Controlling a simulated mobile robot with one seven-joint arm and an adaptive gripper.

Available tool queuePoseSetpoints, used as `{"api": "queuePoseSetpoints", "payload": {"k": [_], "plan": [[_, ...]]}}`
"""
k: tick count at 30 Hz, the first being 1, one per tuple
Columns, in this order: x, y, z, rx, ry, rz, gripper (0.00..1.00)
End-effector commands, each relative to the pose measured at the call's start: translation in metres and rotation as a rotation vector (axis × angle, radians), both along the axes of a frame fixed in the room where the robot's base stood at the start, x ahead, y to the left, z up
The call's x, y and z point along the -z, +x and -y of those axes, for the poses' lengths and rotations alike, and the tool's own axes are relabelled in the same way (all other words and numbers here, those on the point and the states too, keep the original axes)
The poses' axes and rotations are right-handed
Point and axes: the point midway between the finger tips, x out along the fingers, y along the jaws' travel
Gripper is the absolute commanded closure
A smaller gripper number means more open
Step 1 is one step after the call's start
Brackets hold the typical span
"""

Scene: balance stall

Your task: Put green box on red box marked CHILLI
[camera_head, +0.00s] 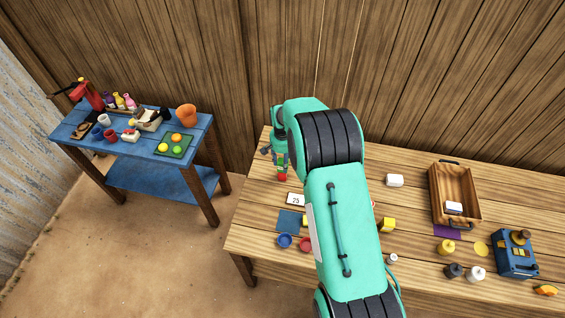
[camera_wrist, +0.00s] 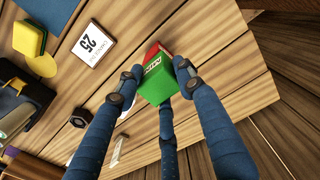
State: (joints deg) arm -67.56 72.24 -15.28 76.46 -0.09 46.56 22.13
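I cannot tell whether the green box touches the red one.
A number card (camera_head: 295,199) and a blue mat (camera_head: 290,221) lie nearby on the table (camera_head: 410,192). A blue side table (camera_head: 76,136) is left. My arm hides the table's middle.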

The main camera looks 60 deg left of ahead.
Motion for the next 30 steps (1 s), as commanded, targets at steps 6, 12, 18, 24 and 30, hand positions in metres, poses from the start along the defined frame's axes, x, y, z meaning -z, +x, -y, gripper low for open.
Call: {"api": "queuePoseSetpoints", "payload": {"k": [6,12,18,24,30], "plan": [[0.0,0.0,0.0,0.0,0.0,0.0,0.44],[0.0,0.0,0.0,0.0,0.0,0.0,0.44],[-0.006,0.0,0.0,0.0,0.001,0.001,0.44],[-0.02,0.0,0.0,0.0,0.0,0.0,0.44],[-0.045,0.0,-0.001,0.0,0.001,0.0,0.44]]}}
